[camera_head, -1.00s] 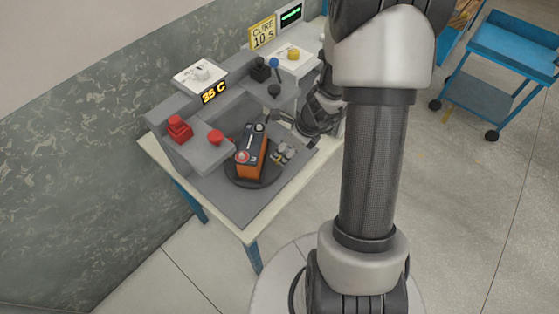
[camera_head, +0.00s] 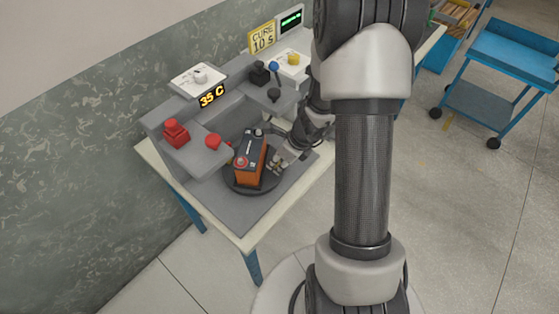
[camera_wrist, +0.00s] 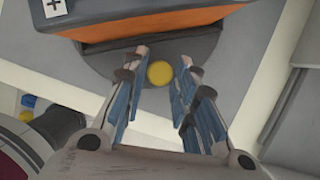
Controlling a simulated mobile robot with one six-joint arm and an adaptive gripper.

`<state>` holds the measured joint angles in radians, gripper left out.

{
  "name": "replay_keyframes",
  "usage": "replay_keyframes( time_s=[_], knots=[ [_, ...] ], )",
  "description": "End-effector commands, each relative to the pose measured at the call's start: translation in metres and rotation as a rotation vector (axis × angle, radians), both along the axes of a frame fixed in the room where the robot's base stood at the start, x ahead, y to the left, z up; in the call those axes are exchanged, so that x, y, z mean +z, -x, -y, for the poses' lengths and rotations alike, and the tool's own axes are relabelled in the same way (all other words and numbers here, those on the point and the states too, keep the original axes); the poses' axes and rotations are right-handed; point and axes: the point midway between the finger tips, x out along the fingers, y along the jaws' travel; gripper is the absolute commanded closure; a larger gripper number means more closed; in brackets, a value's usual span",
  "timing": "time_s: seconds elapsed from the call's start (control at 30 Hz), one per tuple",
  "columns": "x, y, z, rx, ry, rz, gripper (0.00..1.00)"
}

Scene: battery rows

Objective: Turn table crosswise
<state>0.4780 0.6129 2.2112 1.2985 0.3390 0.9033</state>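The turntable (camera_head: 237,187) is a dark round disc on the grey bench top; its rim (camera_wrist: 205,42) also shows in the wrist view. An orange battery with a dark top (camera_head: 252,160) stands on it, its long side running away from me; its orange side (camera_wrist: 150,28) shows in the wrist view. A round yellow knob (camera_wrist: 160,73) shows at the near edge of the disc. My gripper (camera_head: 277,163) is at the right edge of the turntable. In the wrist view my gripper (camera_wrist: 163,60) is open, with its fingers on either side of the knob, no clear contact visible.
A grey station with red buttons (camera_head: 175,132) and a 35 C display (camera_head: 212,95) stands behind and left of the turntable. Levers (camera_head: 273,68) and a CURE 10 S sign (camera_head: 262,37) are farther back. A blue cart (camera_head: 510,50) stands at the right.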

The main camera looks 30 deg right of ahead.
Motion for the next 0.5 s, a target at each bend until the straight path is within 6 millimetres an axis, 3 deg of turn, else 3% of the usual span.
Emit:
replay_keyframes(
  time_s=[0.33,0.5],
  knots=[
    [0.0000,0.0001,0.0000,0.000,0.000,0.000,1.00],
    [0.0000,0.0001,0.0000,0.000,0.000,0.000,1.00]
  ],
)
